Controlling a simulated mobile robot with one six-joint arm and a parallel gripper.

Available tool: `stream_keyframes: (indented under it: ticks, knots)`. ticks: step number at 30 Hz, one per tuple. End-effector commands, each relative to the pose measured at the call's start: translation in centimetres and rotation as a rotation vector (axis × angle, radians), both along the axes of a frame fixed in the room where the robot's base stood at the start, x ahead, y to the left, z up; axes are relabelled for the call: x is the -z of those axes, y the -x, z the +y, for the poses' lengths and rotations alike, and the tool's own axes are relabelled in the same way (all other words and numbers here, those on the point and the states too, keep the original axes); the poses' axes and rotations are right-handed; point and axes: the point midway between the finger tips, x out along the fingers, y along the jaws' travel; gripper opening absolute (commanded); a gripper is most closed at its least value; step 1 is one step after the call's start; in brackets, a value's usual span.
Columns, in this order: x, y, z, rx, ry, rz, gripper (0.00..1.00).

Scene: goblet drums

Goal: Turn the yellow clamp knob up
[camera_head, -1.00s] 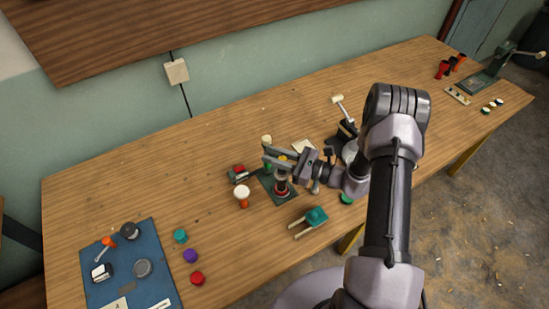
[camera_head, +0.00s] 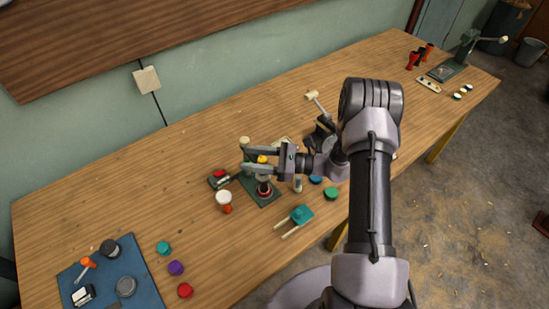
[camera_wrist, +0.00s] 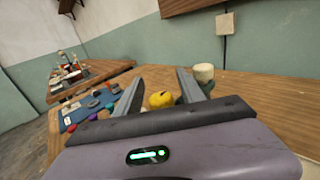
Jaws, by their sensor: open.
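The yellow clamp knob (camera_head: 262,159) shows between the fingers of my gripper (camera_head: 245,160) in the head view. It sits on a small clamp fixture with a dark green base plate (camera_head: 268,198) and a red and dark lower part (camera_head: 264,188). In the wrist view the yellow knob (camera_wrist: 161,99) lies between the two open fingers of my gripper (camera_wrist: 158,84), closer to the right finger. I cannot tell whether a finger touches it. A cream-topped post (camera_head: 244,142) stands just behind the fingertips; its cream top (camera_wrist: 204,72) is beside the right finger.
A white-topped goblet-shaped piece (camera_head: 224,198) and a dark block with a red top (camera_head: 219,179) stand left of the fixture. A teal piece with two prongs (camera_head: 297,218) lies in front. A blue mat (camera_head: 140,282) holds several parts. The wooden table (camera_head: 100,205) is clear at left.

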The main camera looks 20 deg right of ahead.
Motion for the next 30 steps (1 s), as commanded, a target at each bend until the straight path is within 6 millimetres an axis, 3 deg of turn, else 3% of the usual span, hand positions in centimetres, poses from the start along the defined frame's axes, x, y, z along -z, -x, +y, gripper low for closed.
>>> stream_keyframes:
  ticks: [5, 18, 23, 30]
  knots:
    - [-0.1, 1.0, -2.3, 0.004, 0.0, 0.0, 0.47]
    - [-0.1, 6.6, -13.5, 0.003, 0.001, 0.0, 0.47]
    - [0.0, 7.5, -15.4, 0.001, 0.001, 0.0, 0.47]
    - [0.0, 7.7, -15.6, -0.001, 0.0, 0.001, 0.47]
